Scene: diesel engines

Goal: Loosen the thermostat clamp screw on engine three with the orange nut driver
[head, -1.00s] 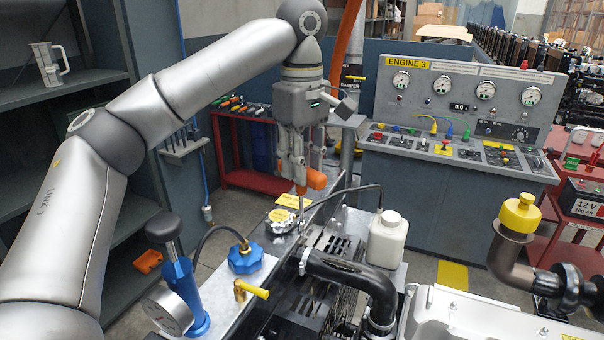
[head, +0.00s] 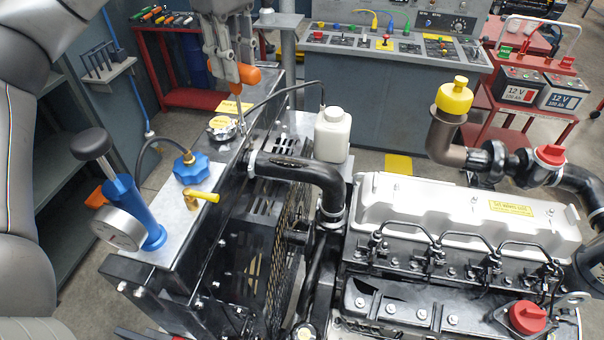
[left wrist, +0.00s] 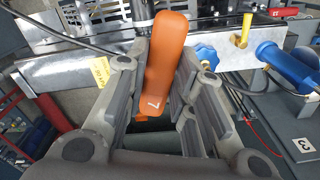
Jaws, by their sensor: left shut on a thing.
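My left gripper (head: 235,72) is shut on the orange nut driver (head: 249,75), whose handle also shows in the left wrist view (left wrist: 165,60). The driver's thin shaft points down, with its lower end near the left end of the black hose (head: 300,172). I cannot tell whether the tip touches anything. The hose runs from the radiator top to the engine, with a clamp (head: 332,222) at its engine end. The screw itself is too small to make out. The engine's pale valve cover (head: 470,215) is at the right. My right gripper is not in view.
A blue hand pump with a gauge (head: 120,230), a blue knob (head: 191,168) and a yellow-handled valve (head: 203,196) stand left of the hose. A white bottle (head: 332,135) stands behind it. The control console (head: 385,80) is at the back. Floor shows beyond the engine.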

